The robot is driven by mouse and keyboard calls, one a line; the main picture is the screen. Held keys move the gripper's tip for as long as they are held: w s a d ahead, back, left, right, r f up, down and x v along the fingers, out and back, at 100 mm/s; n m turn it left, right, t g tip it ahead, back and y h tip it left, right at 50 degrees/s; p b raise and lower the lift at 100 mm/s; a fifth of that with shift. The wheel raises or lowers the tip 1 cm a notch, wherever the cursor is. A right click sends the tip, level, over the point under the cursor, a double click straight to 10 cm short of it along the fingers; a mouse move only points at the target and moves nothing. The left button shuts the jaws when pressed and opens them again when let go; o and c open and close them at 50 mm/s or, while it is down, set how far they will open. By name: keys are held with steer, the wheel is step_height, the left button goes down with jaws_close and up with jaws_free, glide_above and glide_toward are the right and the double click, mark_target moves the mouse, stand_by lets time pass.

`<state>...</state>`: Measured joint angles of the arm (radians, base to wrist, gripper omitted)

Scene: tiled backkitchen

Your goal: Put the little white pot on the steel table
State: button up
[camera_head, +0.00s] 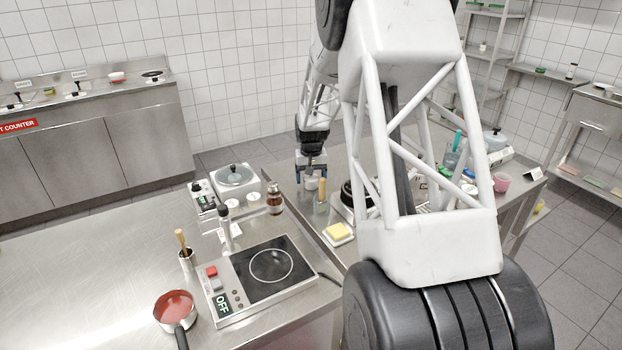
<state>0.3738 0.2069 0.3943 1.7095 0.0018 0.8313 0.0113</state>
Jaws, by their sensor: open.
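A little white pot (312,184) stands on the steel surface at the centre of the view, partly hidden by my gripper. The steel table under the pot (285,178) runs behind my arm to the right. A second steel table (90,275) fills the front left.
A jar with a wooden handle (320,205) stands close to my gripper. The front left is mostly clear.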

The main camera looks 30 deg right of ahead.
step_height(320, 180, up, 12)
steer(key=shift+f, duration=0.15)
stand_by(0.4)
stand_by(0.6)
steer(key=s+a+r+n+t, duration=0.1)
steer(key=s+a+r, duration=0.4)
steer(key=s+a, duration=0.4)
steer(key=s+a+r+n, duration=0.1)
steer(key=s+a+r, duration=0.4)
steer(key=s+a, duration=0.65)
steer(key=s, duration=0.6)
steer(key=s+a+f+n+t, duration=0.1)
steer(key=s+a, duration=0.3)
steer(key=s, duration=0.5)
steer(key=s+a+f+n, duration=0.1)
steer(key=s+a, duration=0.3)
steer(key=s, duration=0.5)
steer(key=shift+t, duration=0.3)
